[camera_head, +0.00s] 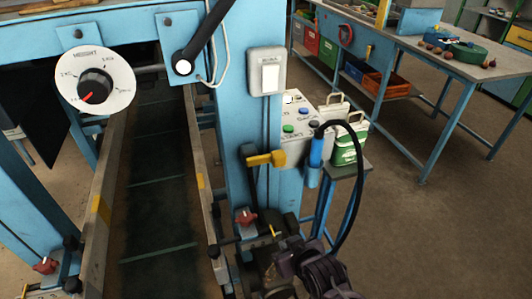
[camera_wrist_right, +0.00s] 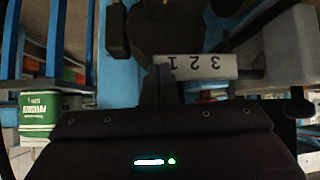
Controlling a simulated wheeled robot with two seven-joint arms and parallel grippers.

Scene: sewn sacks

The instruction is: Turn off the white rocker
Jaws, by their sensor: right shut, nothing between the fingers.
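The white rocker (camera_head: 271,76) is set in a grey box (camera_head: 253,74) on the front of the blue post, in the upper middle of the head view. I cannot tell which way it is tilted. My right gripper (camera_head: 268,248) is dark and low in the head view, well below the rocker and apart from it. In the right wrist view its fingers (camera_wrist_right: 161,86) are together and empty, in front of a pale plate marked 3 2 1 (camera_wrist_right: 195,67). The rocker cannot be made out there. My left gripper is not in view.
A white dial (camera_head: 120,80) and a black lever (camera_head: 200,40) are left of the rocker. Below it are a yellow handle (camera_head: 265,159), a button panel (camera_head: 300,145) and a blue tool with a black cable (camera_head: 354,195). A green-and-white container (camera_head: 346,148) stands beside the panel.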

